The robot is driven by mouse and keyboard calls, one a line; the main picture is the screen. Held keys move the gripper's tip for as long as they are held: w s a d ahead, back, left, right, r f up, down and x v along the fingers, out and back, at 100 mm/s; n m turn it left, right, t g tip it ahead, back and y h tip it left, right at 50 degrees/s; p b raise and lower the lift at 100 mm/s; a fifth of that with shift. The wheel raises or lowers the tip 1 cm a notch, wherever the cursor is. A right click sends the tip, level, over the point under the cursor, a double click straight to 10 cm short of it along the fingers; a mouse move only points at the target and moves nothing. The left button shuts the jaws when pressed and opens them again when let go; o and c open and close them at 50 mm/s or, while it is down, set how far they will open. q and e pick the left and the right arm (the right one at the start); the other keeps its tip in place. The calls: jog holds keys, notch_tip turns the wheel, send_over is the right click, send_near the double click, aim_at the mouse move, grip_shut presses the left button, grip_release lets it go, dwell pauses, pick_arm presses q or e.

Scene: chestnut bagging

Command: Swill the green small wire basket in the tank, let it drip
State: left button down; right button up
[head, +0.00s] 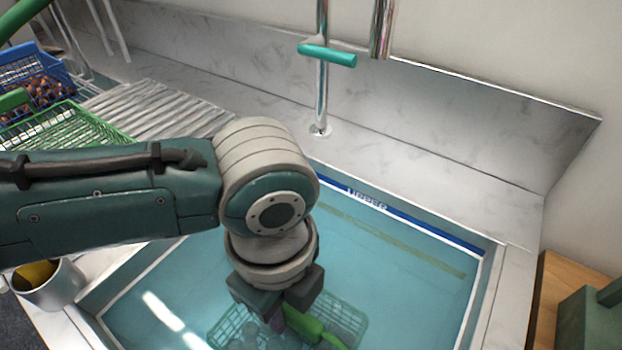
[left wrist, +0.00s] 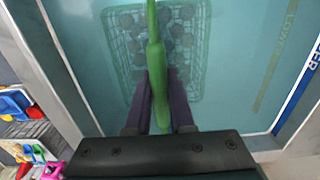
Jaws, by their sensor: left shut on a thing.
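The green small wire basket (head: 348,317) is down in the water of the tank (head: 400,262). In the left wrist view the basket (left wrist: 203,50) holds several dark round chestnuts (left wrist: 160,45) and looks tinted by the water. My left gripper (head: 278,312) points down over the tank and is shut on the basket's green handle (head: 312,328). In the left wrist view the handle runs between the two dark fingers (left wrist: 157,90). My gripper and wrist hide part of the basket in the head view. My right gripper is not in view.
A second green basket (head: 72,128) and a blue crate of chestnuts (head: 38,80) stand left, by a ribbed draining board (head: 155,108). A metal cup (head: 50,285) is at the tank's left. A tap with a teal lever (head: 328,54) rises behind the tank.

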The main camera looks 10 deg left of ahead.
pick_arm(q)
jog(key=shift+s+d, duration=0.1)
jog(key=shift+d, duration=0.25)
jog(key=shift+a, duration=0.15)
jog(key=shift+w+a, duration=0.35)
jog(key=shift+a, duration=0.5)
jog(key=shift+d, duration=0.15)
jog(key=shift+s+d+p, duration=0.35)
jog(key=shift+d, duration=0.45)
